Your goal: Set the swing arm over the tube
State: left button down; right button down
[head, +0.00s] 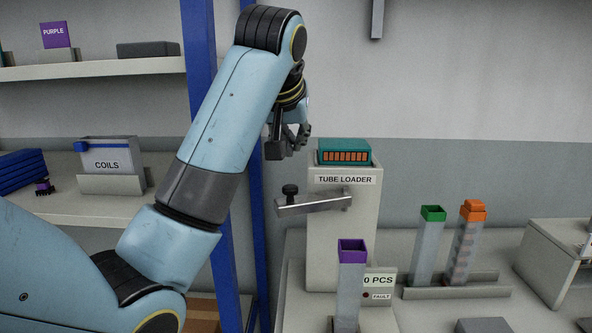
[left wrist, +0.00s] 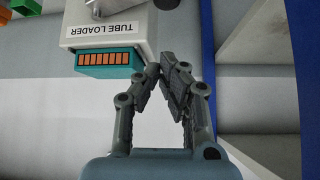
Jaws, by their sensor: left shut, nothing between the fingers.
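The swing arm (head: 312,204) is a grey metal bar with a black knob on its left end. It is on the front of the tube loader (head: 343,245) and points left, not over the tube. The tube (head: 349,285) stands upright in front of the loader, clear with a purple top; its lower end is cut off by the frame. My left gripper (head: 291,146) is above and left of the loader, higher than the swing arm and apart from it. In the left wrist view its fingertips (left wrist: 163,72) are together and empty, beside the teal block. My right gripper is not in view.
A teal block (head: 344,154) with orange slots tops the loader. A green-topped tube (head: 430,245) and an orange-topped tube (head: 466,245) stand in a rack at right. A blue shelf post (head: 204,120) and shelves with a COILS bin (head: 108,158) are left.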

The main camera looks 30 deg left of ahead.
pick_arm(q)
jog(key=shift+w+a+r, duration=0.15)
jog(key=shift+r, duration=0.3)
jog(key=p, duration=0.4)
send_over(313, 196)
jog(key=s+a, duration=0.2)
jog(key=a, duration=0.1)
notch_tip(313, 196, down, 8)
jog(key=shift+w+a, duration=0.1)
jog(key=shift+w+f, duration=0.1)
